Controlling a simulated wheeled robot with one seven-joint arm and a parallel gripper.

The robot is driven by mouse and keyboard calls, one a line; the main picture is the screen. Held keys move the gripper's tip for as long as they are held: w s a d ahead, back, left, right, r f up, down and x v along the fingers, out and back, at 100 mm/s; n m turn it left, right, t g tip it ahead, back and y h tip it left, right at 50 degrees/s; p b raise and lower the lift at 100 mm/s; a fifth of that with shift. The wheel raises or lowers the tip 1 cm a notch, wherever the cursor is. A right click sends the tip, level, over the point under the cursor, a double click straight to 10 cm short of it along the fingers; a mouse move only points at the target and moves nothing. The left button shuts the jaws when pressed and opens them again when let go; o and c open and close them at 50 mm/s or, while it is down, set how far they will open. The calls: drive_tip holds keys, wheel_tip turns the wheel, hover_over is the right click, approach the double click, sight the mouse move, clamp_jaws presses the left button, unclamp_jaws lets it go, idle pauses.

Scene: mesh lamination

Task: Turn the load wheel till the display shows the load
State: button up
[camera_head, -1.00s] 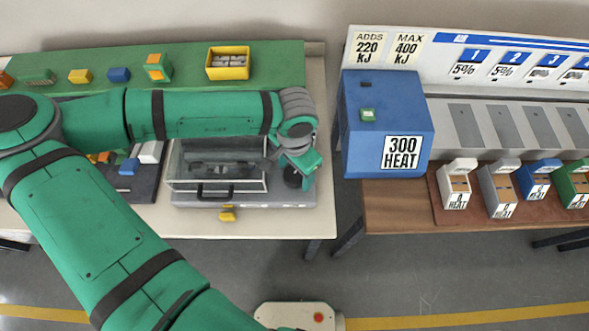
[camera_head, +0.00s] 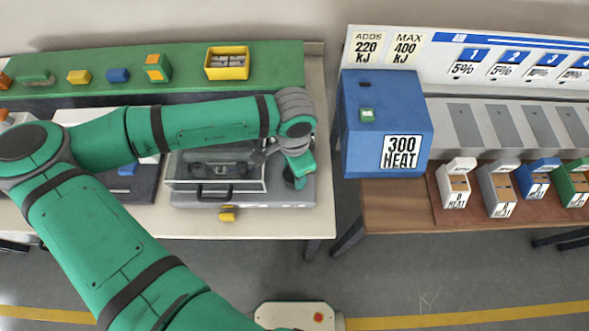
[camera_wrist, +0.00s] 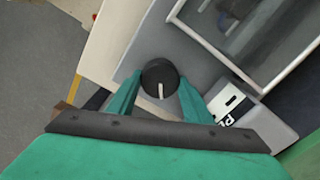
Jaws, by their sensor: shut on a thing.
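The load wheel (camera_wrist: 158,73) is a round black knob with a white pointer line, on a grey panel beside a clear-sided case (camera_head: 215,187). My gripper (camera_wrist: 160,86) has its two green fingers on either side of the wheel, shut on it. In the wrist view the pointer line points toward the palm. In the head view my gripper (camera_head: 297,178) is at the right end of the case's grey base and mostly hides the wheel. A small display (camera_wrist: 233,107) with black marks sits right of the wheel in the wrist view; its reading is cut off by my finger.
The clear case with a black handle holds a dark mechanism. A blue heater box (camera_head: 388,120) stands on the brown table to the right, across a gap. A yellow bin (camera_head: 228,62) is behind on the green shelf.

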drive_tip(key=shift+s+a+m, duration=0.1)
drive_tip(key=shift+a+m, duration=0.05)
drive_tip(key=shift+m, duration=1.45)
drive_tip(key=o, duration=1.1)
drive_tip(key=shift+c, duration=0.2)
drive_tip(key=shift+r, duration=0.1)
wheel_tip(320, 180, up, 11)
drive_tip(key=shift+f, duration=0.2)
